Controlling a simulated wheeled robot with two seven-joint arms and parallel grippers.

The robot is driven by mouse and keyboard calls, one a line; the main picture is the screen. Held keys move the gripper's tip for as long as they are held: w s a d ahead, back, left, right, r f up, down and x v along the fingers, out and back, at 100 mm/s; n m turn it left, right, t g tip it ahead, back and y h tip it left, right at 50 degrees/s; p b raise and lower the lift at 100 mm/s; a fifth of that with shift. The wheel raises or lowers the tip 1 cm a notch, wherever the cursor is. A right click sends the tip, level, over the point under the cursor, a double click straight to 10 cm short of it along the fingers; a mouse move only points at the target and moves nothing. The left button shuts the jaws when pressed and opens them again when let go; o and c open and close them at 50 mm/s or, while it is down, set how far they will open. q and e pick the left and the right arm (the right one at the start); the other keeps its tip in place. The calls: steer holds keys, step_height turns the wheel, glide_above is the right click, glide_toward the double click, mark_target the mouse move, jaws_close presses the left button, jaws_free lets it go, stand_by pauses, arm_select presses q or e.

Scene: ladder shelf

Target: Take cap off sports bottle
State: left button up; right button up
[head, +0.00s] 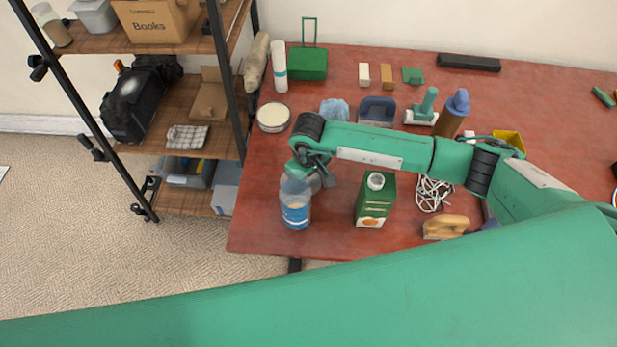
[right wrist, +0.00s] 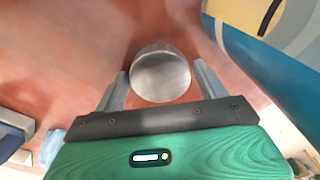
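The sports bottle (head: 296,214), blue with a pale label and a clear upper part, stands upright near the left front of the red table. A blue and yellow curved surface in the right wrist view, likely the bottle (right wrist: 285,70), is at the upper right. My left gripper is not in view.
A green carton (head: 375,200) stands right of the bottle, with a white cable (head: 432,193) and wooden-handled brush (head: 446,227) beyond. A round white-topped tin (head: 273,117) is behind. The ladder shelf (head: 175,100) stands left of the table.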

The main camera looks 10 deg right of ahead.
steer(key=shift+o, duration=0.9)
